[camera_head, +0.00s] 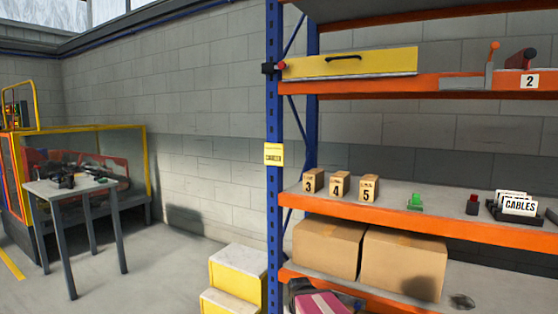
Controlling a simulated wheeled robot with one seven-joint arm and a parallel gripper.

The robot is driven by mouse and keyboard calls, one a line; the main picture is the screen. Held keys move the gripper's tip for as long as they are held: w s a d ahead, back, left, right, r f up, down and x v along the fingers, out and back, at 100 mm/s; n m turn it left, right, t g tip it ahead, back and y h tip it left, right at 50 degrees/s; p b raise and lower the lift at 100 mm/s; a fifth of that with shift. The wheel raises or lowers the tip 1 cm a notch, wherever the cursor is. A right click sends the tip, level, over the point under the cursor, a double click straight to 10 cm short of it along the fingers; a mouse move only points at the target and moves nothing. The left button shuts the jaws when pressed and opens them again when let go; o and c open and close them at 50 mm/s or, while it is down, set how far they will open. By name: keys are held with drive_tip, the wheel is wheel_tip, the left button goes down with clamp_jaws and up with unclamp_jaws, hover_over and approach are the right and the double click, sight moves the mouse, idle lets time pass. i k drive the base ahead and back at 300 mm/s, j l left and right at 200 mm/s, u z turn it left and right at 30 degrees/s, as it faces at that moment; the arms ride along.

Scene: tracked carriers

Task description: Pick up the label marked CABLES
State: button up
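The label marked CABLES (520,206) is a white card with dark letters. It leans in a small dark holder (496,210) at the right end of the middle shelf, with other white cards behind it. My gripper does not show in this view.
The middle shelf (450,213) also bears small boxes numbered 3 (313,181), 4 (340,186) and 5 (369,189), a green item (415,201) and a dark item with a red top (473,205). A blue upright (274,210) carries a yellow sign (273,154). Yellow steps (236,271) stand left of the rack. Floor is clear between the grey table (70,187) and the steps.

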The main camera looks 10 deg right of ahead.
sight(528, 208)
drive_tip(key=z, duration=2.05)
drive_tip(key=l+u, duration=0.2)
drive_tip(key=u, duration=0.2)
drive_tip(key=l+u, duration=0.2)
drive_tip(key=u, duration=0.15)
drive_tip(key=l+u, duration=0.25)
drive_tip(key=u, duration=0.15)
drive_tip(key=l+u, duration=0.2)
drive_tip(key=u, duration=0.15)
